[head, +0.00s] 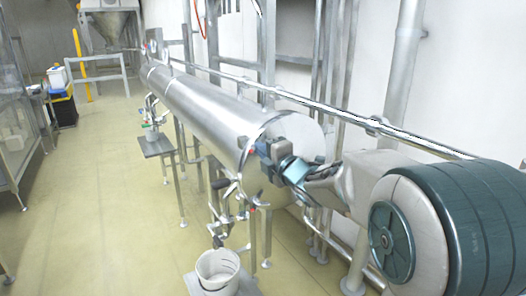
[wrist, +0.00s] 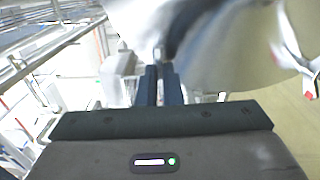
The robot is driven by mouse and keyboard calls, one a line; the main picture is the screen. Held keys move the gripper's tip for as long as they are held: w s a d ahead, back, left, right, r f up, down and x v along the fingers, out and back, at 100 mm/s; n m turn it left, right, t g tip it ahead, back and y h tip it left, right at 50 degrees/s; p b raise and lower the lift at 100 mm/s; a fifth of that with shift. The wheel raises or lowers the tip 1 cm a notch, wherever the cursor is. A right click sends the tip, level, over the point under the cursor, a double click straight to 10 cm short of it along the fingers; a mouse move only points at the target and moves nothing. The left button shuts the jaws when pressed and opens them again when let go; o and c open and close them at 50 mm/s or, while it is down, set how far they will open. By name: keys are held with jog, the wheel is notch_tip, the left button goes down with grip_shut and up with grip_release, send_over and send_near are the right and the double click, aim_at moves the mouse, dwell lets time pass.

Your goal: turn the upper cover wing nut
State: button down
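The long steel cylinder (head: 205,95) runs from the back to the front right, with its round end cover (head: 305,138) facing the front. My gripper (head: 262,155) is at the upper left of this cover's rim and hides part of it. In the wrist view my gripper's two dark blue fingers (wrist: 162,84) stand close together with a narrow gap. A small grey metal part (wrist: 158,54) shows at their tips, blurred. I cannot make out the upper wing nut there, nor whether the fingers press on it.
A white bucket (head: 217,268) stands below the cylinder's end. A handled metal fitting (head: 228,200) hangs at the cylinder's lower left. A handrail pipe (head: 375,125) runs behind. The floor (head: 100,200) to the left is clear.

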jog(key=shift+m, duration=0.3)
jog(key=shift+m+p, duration=0.95)
jog(key=shift+m, duration=8.05)
jog(key=c, duration=1.6)
grip_release()
